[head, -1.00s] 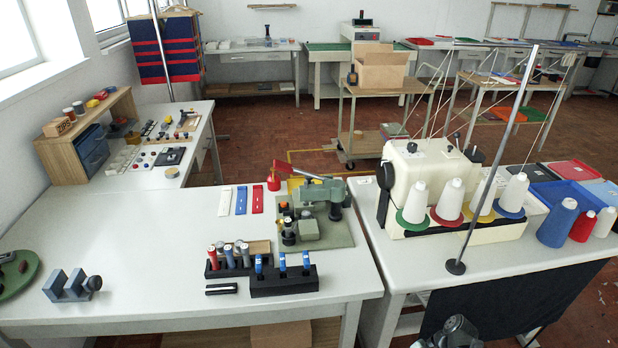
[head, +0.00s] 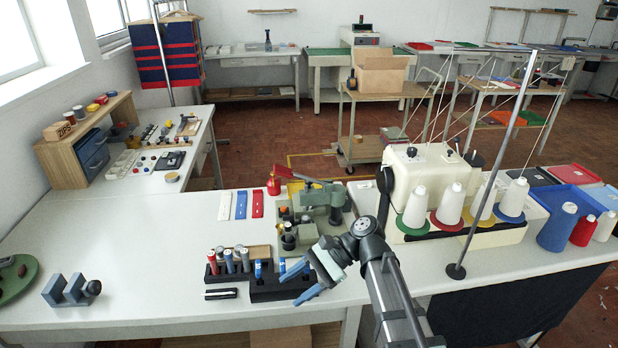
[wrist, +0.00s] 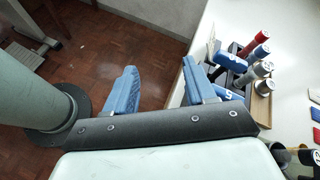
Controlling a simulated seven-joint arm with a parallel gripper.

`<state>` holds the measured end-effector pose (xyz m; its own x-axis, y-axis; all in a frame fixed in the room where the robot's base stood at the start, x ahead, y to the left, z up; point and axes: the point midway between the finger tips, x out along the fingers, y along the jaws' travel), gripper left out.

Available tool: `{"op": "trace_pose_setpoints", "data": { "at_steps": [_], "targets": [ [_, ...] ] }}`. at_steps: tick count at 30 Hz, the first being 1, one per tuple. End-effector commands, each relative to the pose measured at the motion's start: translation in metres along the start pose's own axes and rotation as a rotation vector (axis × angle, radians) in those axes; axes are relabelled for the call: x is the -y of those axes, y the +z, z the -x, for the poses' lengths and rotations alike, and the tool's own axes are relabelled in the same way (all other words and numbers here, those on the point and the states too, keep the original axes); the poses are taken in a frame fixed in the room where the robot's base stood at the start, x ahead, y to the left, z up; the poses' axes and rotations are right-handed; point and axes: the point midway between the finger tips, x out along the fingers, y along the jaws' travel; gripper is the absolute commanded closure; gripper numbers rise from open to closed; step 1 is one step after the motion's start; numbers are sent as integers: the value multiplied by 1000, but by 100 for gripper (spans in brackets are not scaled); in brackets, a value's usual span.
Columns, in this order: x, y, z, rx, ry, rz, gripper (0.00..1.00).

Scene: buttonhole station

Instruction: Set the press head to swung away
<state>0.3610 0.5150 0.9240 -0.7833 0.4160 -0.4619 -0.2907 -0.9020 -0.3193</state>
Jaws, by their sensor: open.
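The press (head: 322,194) is the green machine on a flat base at the right end of the white table. A red-tipped lever (head: 300,176) reaches from it up to the left. I cannot tell the exact setting of its head, as my arm hides part of its base. My gripper (head: 298,283) has blue fingers and is in front of the press, above the black tool holder. In the wrist view my gripper (wrist: 158,88) is open and empty, with the floor and table edge between and beyond its fingers.
Black holders (head: 262,290) with several upright tools stand close to my gripper. A sewing machine (head: 425,178) with thread cones is to the right. The table's middle-left (head: 140,240) is clear.

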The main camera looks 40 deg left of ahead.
Motion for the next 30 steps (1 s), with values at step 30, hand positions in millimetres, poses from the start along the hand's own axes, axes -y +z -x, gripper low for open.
{"op": "trace_pose_setpoints", "data": {
  "at_steps": [30],
  "targets": [
    [290, 2, -21, -560, 625, 1149, 45]
  ]
}}
